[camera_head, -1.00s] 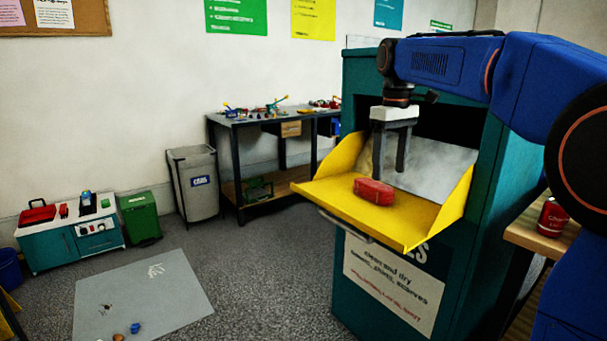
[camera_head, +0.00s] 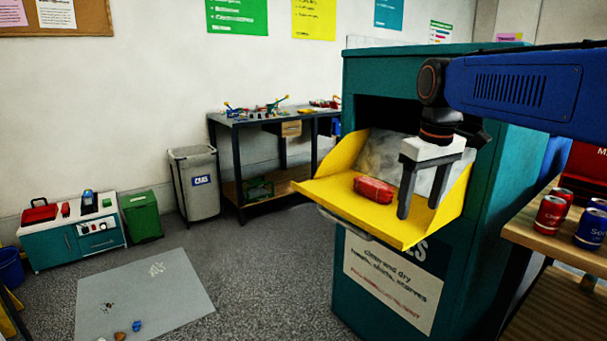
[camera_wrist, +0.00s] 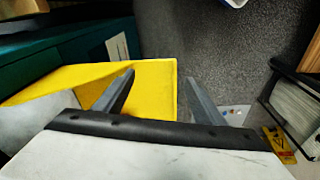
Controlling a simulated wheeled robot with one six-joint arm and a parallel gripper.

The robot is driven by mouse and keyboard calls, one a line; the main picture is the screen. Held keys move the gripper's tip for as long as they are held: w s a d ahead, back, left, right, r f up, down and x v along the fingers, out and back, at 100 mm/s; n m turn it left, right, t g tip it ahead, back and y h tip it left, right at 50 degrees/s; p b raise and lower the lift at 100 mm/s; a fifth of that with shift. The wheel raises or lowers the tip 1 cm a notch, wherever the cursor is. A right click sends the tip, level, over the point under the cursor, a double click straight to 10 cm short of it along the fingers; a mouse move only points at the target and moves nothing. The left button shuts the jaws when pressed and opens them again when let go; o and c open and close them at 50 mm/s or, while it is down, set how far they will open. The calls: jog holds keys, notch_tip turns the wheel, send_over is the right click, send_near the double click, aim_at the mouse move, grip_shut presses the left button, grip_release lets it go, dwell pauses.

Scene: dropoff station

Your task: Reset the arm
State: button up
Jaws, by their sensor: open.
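My gripper (camera_head: 419,212) is open and empty, its two dark fingers pointing down over the right part of the yellow chute tray. In the wrist view its fingers (camera_wrist: 160,95) are spread apart with nothing between them. A red bundle-like item (camera_head: 374,189) lies on the yellow tray (camera_head: 335,202), to the left of my gripper and apart from it. The tray is the opened flap of a teal drop-off bin (camera_head: 400,65). The tray also shows in the wrist view (camera_wrist: 155,99); the red item does not.
A wooden table (camera_head: 540,238) at the right holds several cans, including a red can (camera_head: 550,216) and a blue can (camera_head: 591,229). A grey bin (camera_head: 196,185), workbench (camera_head: 270,120) and green bin (camera_head: 142,216) stand along the back wall.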

jog(key=s+d+f+m+t, duration=0.1)
jog(key=s+d+f+m, duration=0.1)
jog(key=s+f, duration=0.8)
jog(key=s+d+f+m+t, duration=0.1)
jog(key=s+f+m+t, duration=0.1)
jog(key=s+f, duration=0.7)
jog(key=s, duration=0.2)
jog(key=shift+s+d+f+m, duration=0.3)
jog(key=shift+d+f+m, duration=0.05)
jog(key=shift+m, duration=0.05)
